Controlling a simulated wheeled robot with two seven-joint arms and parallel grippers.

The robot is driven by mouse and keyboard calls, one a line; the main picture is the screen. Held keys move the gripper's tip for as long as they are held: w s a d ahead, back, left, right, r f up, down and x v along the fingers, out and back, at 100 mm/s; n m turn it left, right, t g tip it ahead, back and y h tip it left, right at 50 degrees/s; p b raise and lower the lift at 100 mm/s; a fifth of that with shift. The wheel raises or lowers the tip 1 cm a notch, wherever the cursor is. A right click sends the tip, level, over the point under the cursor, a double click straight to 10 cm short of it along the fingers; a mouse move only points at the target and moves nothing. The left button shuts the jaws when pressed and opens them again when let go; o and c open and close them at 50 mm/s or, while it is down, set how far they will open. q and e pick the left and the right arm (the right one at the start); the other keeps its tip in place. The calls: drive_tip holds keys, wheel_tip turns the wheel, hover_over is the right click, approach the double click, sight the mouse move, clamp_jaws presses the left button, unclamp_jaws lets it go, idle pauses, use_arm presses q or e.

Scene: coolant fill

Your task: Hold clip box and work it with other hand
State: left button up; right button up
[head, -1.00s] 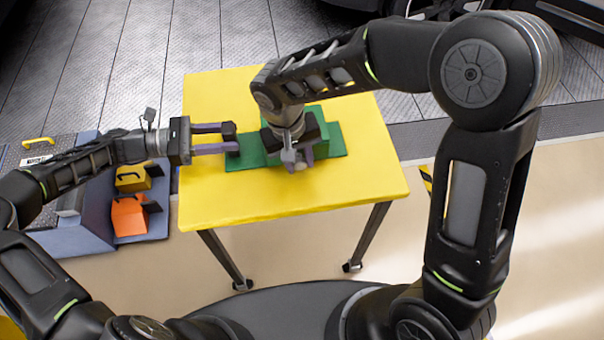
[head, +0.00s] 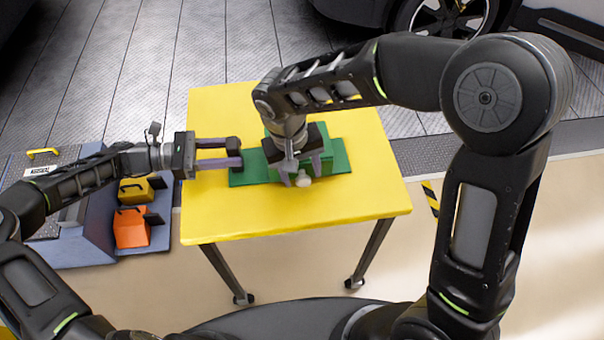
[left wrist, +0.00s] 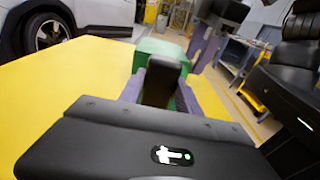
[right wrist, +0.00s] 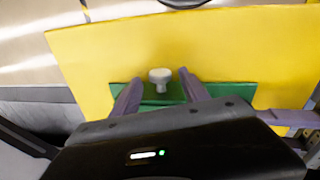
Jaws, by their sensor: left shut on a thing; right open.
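The green clip box (head: 342,158) sits on the yellow table (head: 330,205), with a flat green base and a taller block on it. It also shows in the left wrist view (left wrist: 160,47). A pale round knob (right wrist: 160,78) stands out at its near side. My left gripper (head: 238,153) is shut on the left end of the box's base. My right gripper (head: 302,172) is open over the block, its fingers on either side of the knob and apart from it. The right hand hides part of the block.
An orange box (head: 131,228) and a yellow box (head: 134,190) with black handles stand on a blue-grey unit left of the table. The right and front parts of the tabletop are clear. A vehicle wheel (head: 440,15) shows at the back.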

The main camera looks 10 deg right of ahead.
wheel_tip(320, 180, up, 10)
drive_tip(key=a, duration=0.1)
drive_tip(key=shift+a, duration=0.3)
drive_tip(key=shift+s, duration=0.1)
use_arm(q)
drive_tip(key=o, duration=1.3)
drive_tip(key=shift+c, duration=0.2)
drive_tip(key=shift+a, duration=0.1)
drive_tip(key=a, duration=0.8)
drive_tip(key=a+r, duration=0.1)
drive_tip(key=a, duration=0.2)
drive_tip(key=shift+a+r, duration=0.1)
drive_tip(key=shift+a, duration=0.3)
